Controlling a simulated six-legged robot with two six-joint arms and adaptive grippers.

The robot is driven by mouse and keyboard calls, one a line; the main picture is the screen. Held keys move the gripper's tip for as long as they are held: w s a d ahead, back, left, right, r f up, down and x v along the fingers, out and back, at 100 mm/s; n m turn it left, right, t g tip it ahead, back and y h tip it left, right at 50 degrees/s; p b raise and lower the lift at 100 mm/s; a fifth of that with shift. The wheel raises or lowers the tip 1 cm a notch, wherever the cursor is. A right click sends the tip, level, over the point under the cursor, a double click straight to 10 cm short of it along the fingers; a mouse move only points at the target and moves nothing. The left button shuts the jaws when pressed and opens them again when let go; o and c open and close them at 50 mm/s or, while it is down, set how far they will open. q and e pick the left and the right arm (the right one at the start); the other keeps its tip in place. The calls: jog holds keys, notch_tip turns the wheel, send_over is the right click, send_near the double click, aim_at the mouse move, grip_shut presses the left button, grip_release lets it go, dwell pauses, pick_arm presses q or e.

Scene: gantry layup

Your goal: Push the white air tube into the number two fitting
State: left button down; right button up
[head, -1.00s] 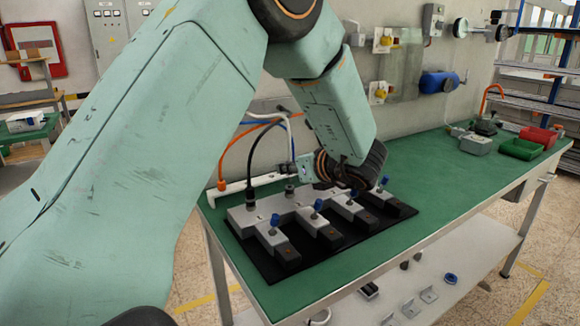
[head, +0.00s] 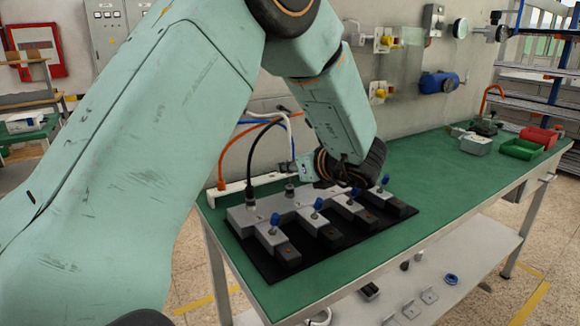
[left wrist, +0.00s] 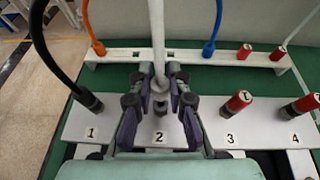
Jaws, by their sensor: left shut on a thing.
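My left gripper (left wrist: 160,82) is shut on the white air tube (left wrist: 157,30), which runs up out of the top of the left wrist view. In the head view the gripper (head: 303,170) is partly hidden behind my wrist, over the back of the grey manifold (head: 268,208). The number two fitting (head: 290,190) shows there just below the gripper. In the wrist view the label 2 (left wrist: 159,137) lies straight below the fingers. The tube's end is close to the fitting, but I cannot tell whether it has entered. My right gripper is not in view.
A black tube (left wrist: 53,62) sits in fitting one. Fittings three (left wrist: 238,101) and four (left wrist: 303,105) carry red caps. A white rack (left wrist: 200,57) behind holds an orange tube (left wrist: 92,30) and a blue tube (left wrist: 213,30).

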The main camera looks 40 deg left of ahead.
pick_arm(q)
jog(key=shift+b, duration=0.65)
dwell(0.9)
jog(key=shift+f+b, duration=1.15)
jog(key=shift+f, duration=0.05)
jog(key=shift+r, duration=0.2)
jog(key=shift+r+p, duration=0.4)
jog(key=shift+r, duration=0.35)
jog(key=shift+b, duration=0.9)
dwell(1.6)
jog(key=shift+f+b, duration=0.95)
jog(key=shift+f, duration=0.05)
jog(key=c, duration=1.2)
grip_release()
jog(key=shift+d, duration=0.1)
